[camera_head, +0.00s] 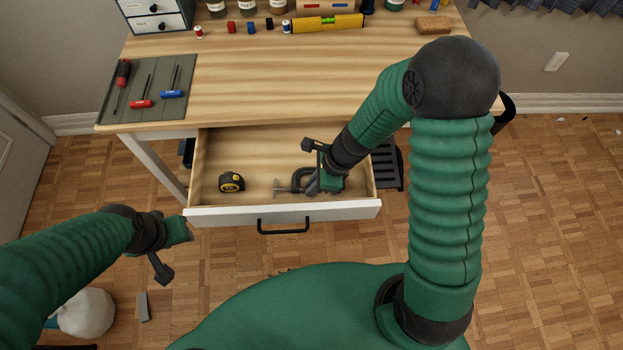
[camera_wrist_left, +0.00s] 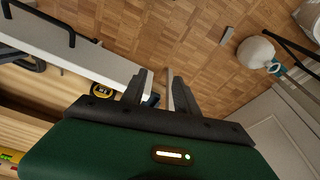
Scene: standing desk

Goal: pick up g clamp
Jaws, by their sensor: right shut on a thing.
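The grey g clamp (camera_head: 284,188) is in the open drawer (camera_head: 230,213), right of its middle. My right gripper (camera_head: 316,184) reaches down into the drawer and is shut on the clamp; the gripper and wrist hide part of it. I cannot tell whether the clamp is clear of the drawer floor. My left gripper (camera_head: 172,256) is in front of the drawer's left end, over the floor. In the left wrist view its fingers (camera_wrist_left: 158,92) stand apart with nothing between them. Part of the clamp (camera_wrist_left: 26,62) shows at that view's left edge.
A yellow and black tape measure (camera_head: 231,182) lies in the drawer's left half. On the desk (camera_head: 250,85) are a mat with screwdrivers (camera_head: 110,88), a yellow level (camera_head: 327,23) and a brown block (camera_head: 434,25). The desktop's middle is clear. The drawer handle (camera_head: 283,228) juts forward.

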